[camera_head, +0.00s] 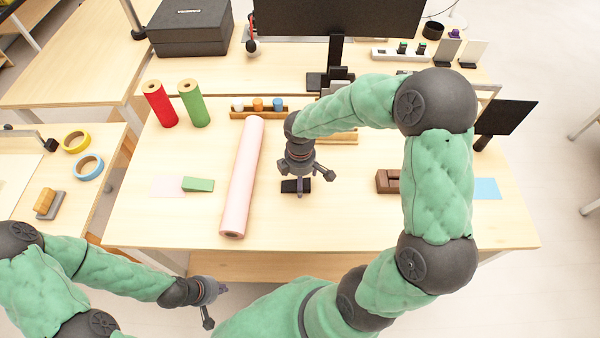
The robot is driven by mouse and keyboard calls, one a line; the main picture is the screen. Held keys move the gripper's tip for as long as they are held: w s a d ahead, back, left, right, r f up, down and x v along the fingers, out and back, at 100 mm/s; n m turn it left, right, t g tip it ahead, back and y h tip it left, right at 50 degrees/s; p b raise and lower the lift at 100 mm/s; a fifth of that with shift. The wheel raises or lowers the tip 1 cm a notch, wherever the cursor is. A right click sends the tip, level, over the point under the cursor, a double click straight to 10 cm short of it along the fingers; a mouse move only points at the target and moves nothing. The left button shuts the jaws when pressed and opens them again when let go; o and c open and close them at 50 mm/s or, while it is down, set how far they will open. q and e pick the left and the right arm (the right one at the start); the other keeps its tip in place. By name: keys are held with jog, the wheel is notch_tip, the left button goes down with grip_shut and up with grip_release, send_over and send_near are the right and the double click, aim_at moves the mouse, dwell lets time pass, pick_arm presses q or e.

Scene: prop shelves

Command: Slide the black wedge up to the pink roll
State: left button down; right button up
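The pink roll (242,180) lies lengthwise on the table, left of the middle. The black wedge (290,186) lies to its right, apart from it with bare wood between, and is partly hidden by my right gripper. My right gripper (307,174) points down over the wedge with its fingers spread; I cannot tell whether it touches the wedge. My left gripper (215,305) is open and empty in front of the table's near edge.
A green wedge (198,185) and a pale pink sheet (167,186) lie left of the roll. Red (160,103) and green (193,103) rolls stand behind. A brown block (387,181) sits to the right. The near middle of the table (310,225) is clear.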

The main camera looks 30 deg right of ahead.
aim_at(271, 179)
jog(key=shift+f, duration=0.5)
jog(key=c, duration=1.3)
jog(key=o, duration=0.4)
jog(key=shift+c, duration=1.1)
jog(key=shift+w+a, duration=0.85)
jog(key=shift+a, duration=0.2)
jog(key=shift+w+a, duration=0.85)
jog(key=shift+a, duration=0.25)
jog(key=shift+w+a, duration=0.85)
jog(key=shift+a, duration=0.2)
jog(key=shift+w+d, duration=0.1)
jog(key=shift+w, duration=0.15)
jog(key=shift+w+a+p, duration=0.3)
jog(key=shift+w, duration=0.15)
